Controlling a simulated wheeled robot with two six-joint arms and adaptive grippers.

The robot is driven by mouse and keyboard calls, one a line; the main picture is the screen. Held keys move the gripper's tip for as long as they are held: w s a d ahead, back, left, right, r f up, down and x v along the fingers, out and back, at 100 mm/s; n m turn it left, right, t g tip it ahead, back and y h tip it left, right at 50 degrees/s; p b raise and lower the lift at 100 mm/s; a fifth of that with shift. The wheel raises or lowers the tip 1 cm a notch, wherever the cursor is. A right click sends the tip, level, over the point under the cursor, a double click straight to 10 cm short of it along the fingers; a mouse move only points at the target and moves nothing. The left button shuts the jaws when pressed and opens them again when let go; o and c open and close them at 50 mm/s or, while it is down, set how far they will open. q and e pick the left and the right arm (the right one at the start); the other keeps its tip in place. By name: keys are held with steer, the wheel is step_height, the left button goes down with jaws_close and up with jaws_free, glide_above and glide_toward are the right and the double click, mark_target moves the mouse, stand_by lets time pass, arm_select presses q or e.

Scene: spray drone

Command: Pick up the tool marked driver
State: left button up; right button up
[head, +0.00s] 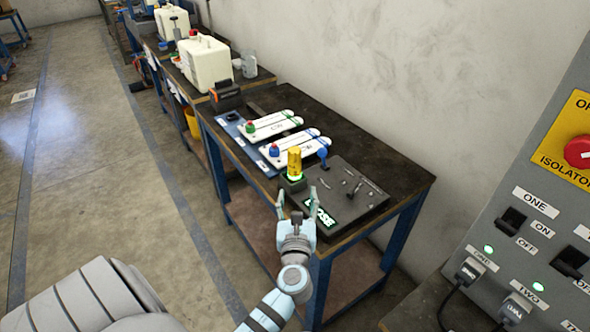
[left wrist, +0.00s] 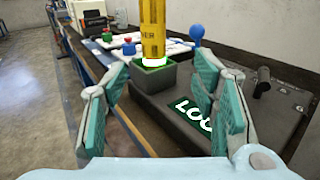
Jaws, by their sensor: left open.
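The yellow cylindrical tool (head: 294,161) stands upright in a dark square holder (head: 291,184) at the front left of the black unit on the bench. My left gripper (head: 296,200) is open and empty, just on the near side of the holder. In the left wrist view its fingers (left wrist: 158,105) frame the holder from either side, with the tool ahead of them. My right gripper is not in view.
The black unit (head: 347,180) bears a green "LOOSE" sign (head: 322,215) right of the fingers and small metal parts. A grey isolator panel (head: 540,230) stands at right.

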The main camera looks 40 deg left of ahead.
mark_target(294, 171)
arm_select(q)
steer(key=x, duration=0.4)
steer(key=b+x, duration=0.1)
steer(key=x, duration=0.7)
steer(key=shift+s+a+b, duration=0.15)
steer(key=shift+a+b, duration=0.15)
steer(key=shift+a, duration=0.2)
jaws_close()
